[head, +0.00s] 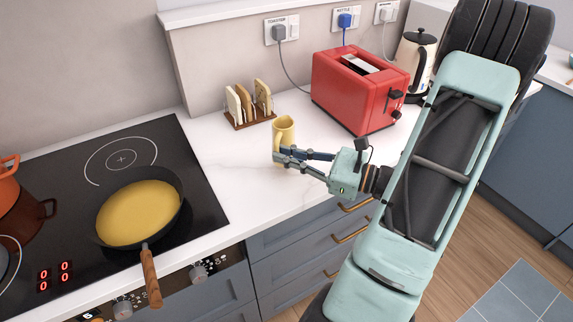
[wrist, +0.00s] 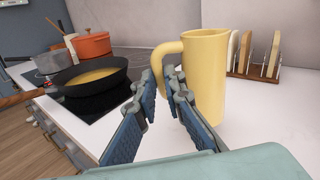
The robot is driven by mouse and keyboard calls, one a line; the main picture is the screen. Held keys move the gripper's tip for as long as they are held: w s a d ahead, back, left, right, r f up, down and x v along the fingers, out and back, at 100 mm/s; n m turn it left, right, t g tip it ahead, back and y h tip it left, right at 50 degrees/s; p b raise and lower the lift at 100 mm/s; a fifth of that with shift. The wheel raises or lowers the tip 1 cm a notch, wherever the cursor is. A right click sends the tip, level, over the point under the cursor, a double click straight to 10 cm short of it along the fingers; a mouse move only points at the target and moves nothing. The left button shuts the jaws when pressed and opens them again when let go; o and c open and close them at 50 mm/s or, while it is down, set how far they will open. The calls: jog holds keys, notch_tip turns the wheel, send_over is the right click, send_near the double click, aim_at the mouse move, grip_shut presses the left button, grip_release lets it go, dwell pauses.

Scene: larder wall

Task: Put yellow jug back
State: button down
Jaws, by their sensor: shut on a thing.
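The yellow jug (head: 284,130) is upright at the white counter, between the hob and the red toaster. In the wrist view the jug (wrist: 206,85) fills the middle right, with its handle on the left side. My gripper (head: 276,156) is at the front of the jug in the head view. In the wrist view my gripper (wrist: 164,80) has its fingertips on either side of the handle and is shut on it. The handle's lower part is hidden behind the fingers. I cannot tell whether the jug's base touches the counter.
A toast rack (head: 250,118) with bread stands behind the jug. The red toaster (head: 358,90) and a kettle (head: 414,58) stand to the right. On the hob (head: 190,205) at left are a frying pan (head: 140,212) and an orange pot (head: 8,182). The counter (head: 220,165) between is clear.

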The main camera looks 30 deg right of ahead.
jog(key=shift+f, duration=1.45)
jog(key=shift+f, duration=0.15)
jog(key=c, duration=2)
grip_release()
jog(key=shift+r, duration=0.2)
jog(key=b+v, duration=0.1)
jog(key=v, duration=1.1)
jog(key=shift+d, duration=0.1)
jog(key=shift+w+f, duration=0.1)
